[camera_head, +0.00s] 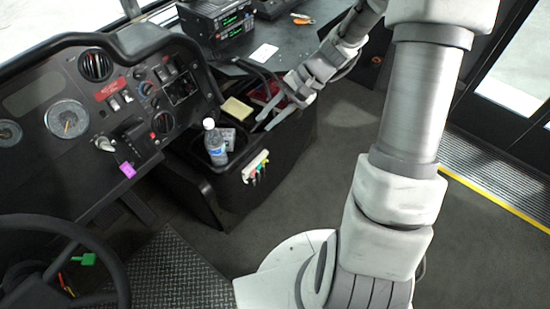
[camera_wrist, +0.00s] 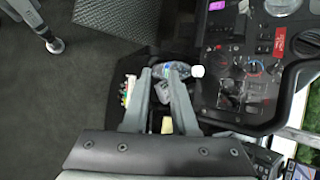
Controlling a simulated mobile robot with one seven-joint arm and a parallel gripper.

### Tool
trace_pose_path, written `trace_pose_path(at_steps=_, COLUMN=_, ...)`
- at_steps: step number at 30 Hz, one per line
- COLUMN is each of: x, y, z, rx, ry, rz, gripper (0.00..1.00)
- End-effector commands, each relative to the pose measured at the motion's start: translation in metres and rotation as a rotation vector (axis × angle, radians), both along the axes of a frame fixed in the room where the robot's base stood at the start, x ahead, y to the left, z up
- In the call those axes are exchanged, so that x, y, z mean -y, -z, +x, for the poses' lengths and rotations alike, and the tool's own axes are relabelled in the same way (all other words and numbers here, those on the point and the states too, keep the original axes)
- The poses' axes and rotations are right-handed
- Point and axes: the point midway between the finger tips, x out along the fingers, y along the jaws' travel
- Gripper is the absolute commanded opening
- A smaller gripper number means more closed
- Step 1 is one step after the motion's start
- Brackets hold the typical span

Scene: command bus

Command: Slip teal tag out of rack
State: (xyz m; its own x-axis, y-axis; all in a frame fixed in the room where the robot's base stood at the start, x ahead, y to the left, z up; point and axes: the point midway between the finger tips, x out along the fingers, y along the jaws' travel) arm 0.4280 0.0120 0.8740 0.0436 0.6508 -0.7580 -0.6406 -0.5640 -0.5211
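A small white rack (camera_head: 256,161) is on the side of the black console bin, with several small coloured tags hanging from it. Red and greenish tags show; which one is teal is too small to tell for sure. In the wrist view the rack (camera_wrist: 128,88) lies just left of the left finger. My gripper (camera_head: 260,112) is over the bin, above and behind the rack, fingers spread and apart from the tags. In the wrist view my gripper (camera_wrist: 162,74) is open, with no tag between its fingers.
The dashboard (camera_head: 75,100) and steering wheel (camera_head: 60,235) are left. Floor right of the bin is clear.

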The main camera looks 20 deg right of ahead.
Motion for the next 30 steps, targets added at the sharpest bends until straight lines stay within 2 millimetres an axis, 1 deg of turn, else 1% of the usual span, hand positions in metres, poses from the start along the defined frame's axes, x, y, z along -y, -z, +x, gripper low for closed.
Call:
trace_pose_path(at_steps=1, x=0.003, y=0.025, z=0.006, rx=-0.029, ry=0.045, rz=0.047, gripper=0.26)
trace_pose_path(at_steps=8, x=0.012, y=0.103, z=0.029, rx=-0.127, ry=0.251, rz=0.245, gripper=0.26)
trace_pose_path(at_steps=9, x=0.014, y=0.117, z=0.032, rx=-0.142, ry=0.289, rz=0.28, gripper=0.26)
trace_pose_path(at_steps=11, x=0.017, y=0.138, z=0.037, rx=-0.165, ry=0.347, rz=0.331, gripper=0.26)
trace_pose_path(at_steps=16, x=0.025, y=0.198, z=0.047, rx=-0.231, ry=0.522, rz=0.477, gripper=0.26)
trace_pose_path(at_steps=23, x=0.035, y=0.282, z=0.055, rx=-0.314, ry=0.773, rz=0.671, gripper=0.26)
trace_pose_path(at_steps=24, x=0.037, y=0.297, z=0.055, rx=-0.329, ry=0.82, rz=0.704, gripper=0.26)
trace_pose_path(at_steps=30, x=0.042, y=0.369, z=0.053, rx=-0.399, ry=1.051, rz=0.861, gripper=0.26)
